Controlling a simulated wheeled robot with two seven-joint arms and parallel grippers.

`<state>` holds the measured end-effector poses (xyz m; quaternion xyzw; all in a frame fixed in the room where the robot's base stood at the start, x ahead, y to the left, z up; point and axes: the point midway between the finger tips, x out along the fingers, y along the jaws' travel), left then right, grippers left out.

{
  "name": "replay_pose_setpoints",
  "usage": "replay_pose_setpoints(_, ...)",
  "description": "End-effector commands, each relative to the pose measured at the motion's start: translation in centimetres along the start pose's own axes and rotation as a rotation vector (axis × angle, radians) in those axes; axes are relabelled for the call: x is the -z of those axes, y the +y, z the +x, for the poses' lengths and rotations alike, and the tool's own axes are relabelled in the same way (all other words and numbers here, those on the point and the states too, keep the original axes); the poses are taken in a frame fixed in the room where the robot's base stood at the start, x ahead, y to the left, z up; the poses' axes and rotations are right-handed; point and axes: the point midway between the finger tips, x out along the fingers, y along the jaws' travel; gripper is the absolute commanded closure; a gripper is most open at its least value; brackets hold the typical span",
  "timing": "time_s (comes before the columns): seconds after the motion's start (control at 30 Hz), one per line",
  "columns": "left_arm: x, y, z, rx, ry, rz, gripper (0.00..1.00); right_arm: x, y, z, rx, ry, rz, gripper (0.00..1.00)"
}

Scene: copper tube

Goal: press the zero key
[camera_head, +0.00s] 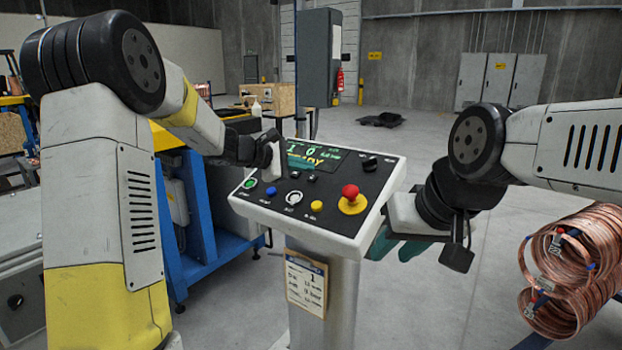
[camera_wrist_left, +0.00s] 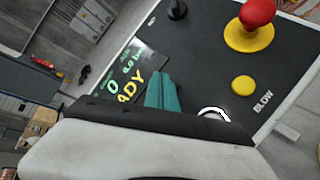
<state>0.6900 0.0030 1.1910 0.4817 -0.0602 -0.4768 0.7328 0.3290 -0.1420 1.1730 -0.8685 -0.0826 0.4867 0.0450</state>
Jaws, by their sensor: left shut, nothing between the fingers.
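The control panel (camera_head: 335,200) is a dark slanted face with a white rim, on a grey post. A white-ringed button (camera_head: 294,198) sits between the blue button (camera_head: 271,191) and the yellow button (camera_head: 317,206); its label is too small to read surely. My left gripper (camera_head: 281,176) is shut and empty over the panel by the display. In the left wrist view its teal fingers (camera_wrist_left: 163,93) are together, and the white ring (camera_wrist_left: 213,113) is partly hidden. My right gripper (camera_head: 397,246) is beside the panel's right edge; its jaw opening is unclear.
A red mushroom button (camera_head: 351,192) on a yellow base stands up from the panel. A clipboard (camera_head: 306,283) hangs on the post. Copper coils (camera_head: 572,270) are at the right.

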Motion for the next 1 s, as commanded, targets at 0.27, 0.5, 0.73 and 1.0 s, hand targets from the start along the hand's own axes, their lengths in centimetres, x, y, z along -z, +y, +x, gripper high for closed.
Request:
replay_pose_setpoints(0.27,-1.4,1.5,-2.0,-0.003,0.001,0.003,1.00,0.0,0.0,0.0,0.000,0.000,0.000,0.65)
replay_pose_setpoints(0.5,-2.3,2.3,-3.2,-0.002,0.000,0.001,1.00,0.0,0.0,0.0,0.000,0.000,0.000,0.65)
replay_pose_setpoints(0.73,-2.3,2.3,-3.2,-0.001,0.000,0.001,1.00,0.0,0.0,0.0,0.000,0.000,0.000,0.65)
replay_pose_setpoints(1.0,-2.3,2.3,-3.2,-0.001,0.000,0.001,1.00,0.0,0.0,0.0,0.000,0.000,0.000,0.65)
